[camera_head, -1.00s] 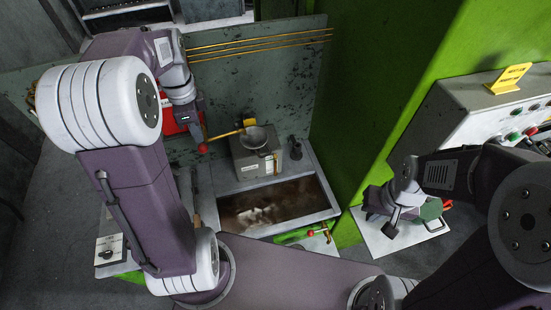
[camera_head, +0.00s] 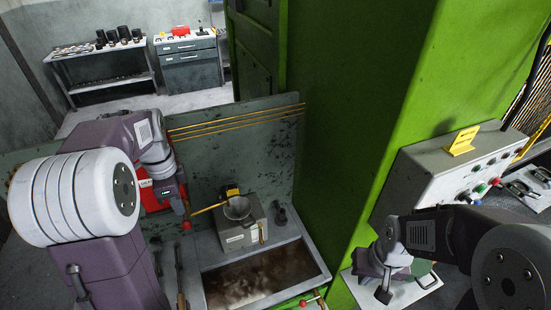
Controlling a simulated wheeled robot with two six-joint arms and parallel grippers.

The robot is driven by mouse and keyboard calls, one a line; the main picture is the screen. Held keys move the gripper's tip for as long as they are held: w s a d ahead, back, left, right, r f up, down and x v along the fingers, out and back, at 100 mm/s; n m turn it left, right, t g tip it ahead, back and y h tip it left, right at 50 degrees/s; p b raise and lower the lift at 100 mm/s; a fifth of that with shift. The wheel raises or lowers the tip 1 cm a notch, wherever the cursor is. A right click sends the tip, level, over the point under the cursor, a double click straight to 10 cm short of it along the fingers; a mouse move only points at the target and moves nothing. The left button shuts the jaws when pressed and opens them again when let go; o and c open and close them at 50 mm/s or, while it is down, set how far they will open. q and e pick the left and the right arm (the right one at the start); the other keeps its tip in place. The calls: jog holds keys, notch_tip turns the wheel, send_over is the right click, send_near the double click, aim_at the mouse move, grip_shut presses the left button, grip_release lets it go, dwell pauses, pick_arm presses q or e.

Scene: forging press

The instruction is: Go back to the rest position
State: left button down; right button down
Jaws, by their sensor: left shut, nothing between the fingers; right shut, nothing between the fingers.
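My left gripper (camera_head: 180,206) hangs at the end of the raised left arm, shut and empty. In the picture its tip sits just above a red ball knob (camera_head: 186,225); I cannot tell whether they touch. My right gripper (camera_head: 384,290) is at the lower right, shut and empty, pointing down in front of a pale plate (camera_head: 428,283). A green part (camera_head: 421,267) shows beside it, partly hidden by the gripper.
A grey block with a metal funnel (camera_head: 238,208) stands behind an open trough (camera_head: 205,303) of brown liquid. The green press column (camera_head: 350,110) rises between the arms. A button panel (camera_head: 420,185) is at right. A shelf (camera_head: 100,79) and drawer cabinet (camera_head: 190,68) stand far back.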

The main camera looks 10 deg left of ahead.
pick_arm(q)
jog(key=s+d+f+n+b, duration=0.2)
jog(key=d+f+n+b, duration=0.2)
jog(key=f, duration=0.5)
jog(key=s+d+f+n+b, duration=0.3)
jog(key=d+f+n+b, duration=0.1)
jog(key=f+b, duration=0.4)
jog(key=s+d+f+n+t+b, duration=0.1)
jog(key=s+d+f+n+b, duration=0.2)
jog(key=f, duration=0.9)
jog(key=d+n+b, duration=0.1)
jog(key=d+b, duration=0.1)
jog(key=b, duration=0.1)
jog(key=shift+f+n+b, duration=0.15)
jog(key=shift+n+b, duration=0.15)
jog(key=shift+b, duration=0.05)
